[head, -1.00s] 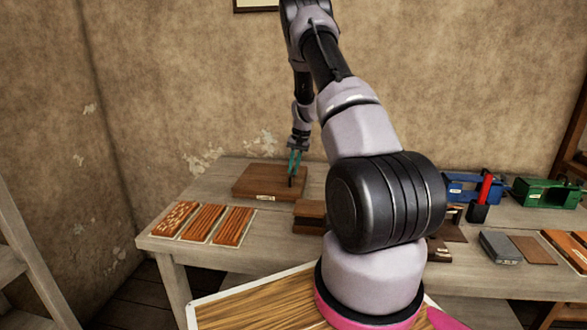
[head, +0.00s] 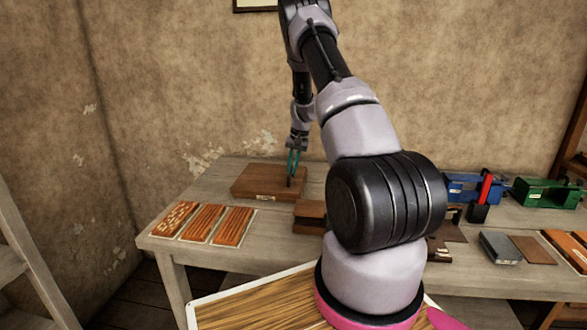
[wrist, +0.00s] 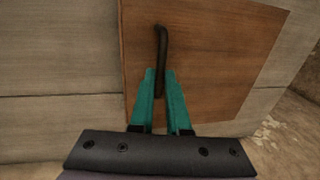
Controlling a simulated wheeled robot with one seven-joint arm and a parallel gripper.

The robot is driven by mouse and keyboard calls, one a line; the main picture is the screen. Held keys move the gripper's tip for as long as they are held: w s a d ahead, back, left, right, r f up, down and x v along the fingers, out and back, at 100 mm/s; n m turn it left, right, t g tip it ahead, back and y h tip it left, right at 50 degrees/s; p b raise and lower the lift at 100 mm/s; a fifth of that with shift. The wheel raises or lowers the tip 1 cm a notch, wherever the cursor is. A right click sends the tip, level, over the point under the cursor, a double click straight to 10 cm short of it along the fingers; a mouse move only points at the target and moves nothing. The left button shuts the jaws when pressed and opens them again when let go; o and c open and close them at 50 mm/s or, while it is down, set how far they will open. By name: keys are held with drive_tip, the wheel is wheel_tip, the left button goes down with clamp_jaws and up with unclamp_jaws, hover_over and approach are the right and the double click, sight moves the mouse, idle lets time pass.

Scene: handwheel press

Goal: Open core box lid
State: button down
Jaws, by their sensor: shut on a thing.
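The core box (head: 262,190) is a flat brown wooden box with a small pale label on its front, at the back left of the bench. Its lid (wrist: 215,55) fills the middle of the wrist view and lies flat, with no gap that I can make out. A dark bar-like handle (wrist: 162,50) stands on the lid. My gripper (head: 293,165) reaches down over the box, and its teal fingers (wrist: 160,85) are shut on the handle's near end. The underside of the handle is hidden.
Three trays of orange-brown strips (head: 206,223) lie in front of the box on the bench (head: 170,240). A brown block (head: 309,212) stands to its right. Blue (head: 470,189) and green (head: 545,193) devices stand farther right. The wall is close behind.

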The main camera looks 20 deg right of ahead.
drive_tip(key=w+a, duration=0.6)
drive_tip(key=a, duration=0.4)
drive_tip(key=w+a, duration=0.7)
drive_tip(key=a, duration=0.3)
drive_tip(key=shift+w, duration=0.3)
drive_tip(key=c, duration=0.9)
unclamp_jaws()
drive_tip(key=r, duration=0.3)
drive_tip(key=s+d+r, duration=0.1)
drive_tip(key=r, duration=0.6)
drive_tip(key=shift+s+d+r, duration=0.15)
drive_tip(key=shift+d+r, duration=0.15)
drive_tip(key=shift+d, duration=0.05)
